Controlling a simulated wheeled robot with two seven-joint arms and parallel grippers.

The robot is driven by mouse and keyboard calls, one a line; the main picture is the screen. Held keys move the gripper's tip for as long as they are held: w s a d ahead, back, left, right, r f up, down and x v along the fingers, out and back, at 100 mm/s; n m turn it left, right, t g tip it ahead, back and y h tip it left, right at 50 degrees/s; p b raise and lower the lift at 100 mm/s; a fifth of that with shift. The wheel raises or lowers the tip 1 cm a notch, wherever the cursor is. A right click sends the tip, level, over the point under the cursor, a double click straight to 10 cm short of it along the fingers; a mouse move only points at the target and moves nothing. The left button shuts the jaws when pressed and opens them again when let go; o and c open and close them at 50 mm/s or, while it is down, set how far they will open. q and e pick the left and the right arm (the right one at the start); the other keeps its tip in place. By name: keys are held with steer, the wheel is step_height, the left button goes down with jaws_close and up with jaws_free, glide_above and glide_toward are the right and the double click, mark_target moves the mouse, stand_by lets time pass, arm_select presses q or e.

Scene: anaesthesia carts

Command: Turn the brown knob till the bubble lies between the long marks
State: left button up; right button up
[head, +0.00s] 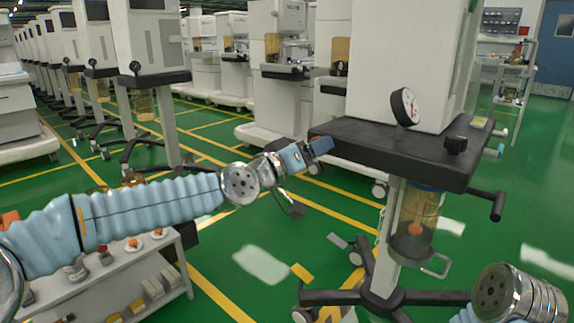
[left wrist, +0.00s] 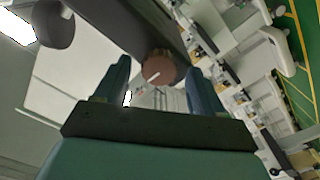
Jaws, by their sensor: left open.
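The brown knob (left wrist: 160,66) is round with a pale line across its face. In the left wrist view it sits under the dark edge of the cart shelf, between and beyond my left fingertips. My left gripper (left wrist: 158,78) is open, with one finger to each side of the knob; I cannot tell whether either touches it. In the head view my left gripper (head: 319,147) is at the left end of the black shelf (head: 390,150), and the knob cannot be made out there. No bubble or long marks can be made out. My right gripper is outside the views.
A round dial gauge (head: 404,107) and a black knob (head: 456,144) are on the shelf top. An amber canister (head: 415,225) hangs below. A low trolley (head: 140,270) with small items stands under my left arm. More carts line the left and back.

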arm_select(q)
steer(key=b+v, duration=0.2)
steer(key=v, duration=1)
stand_by(0.3)
steer(key=shift+s+f, duration=0.1)
steer(key=shift+s, duration=0.1)
steer(key=shift+w+a, duration=0.1)
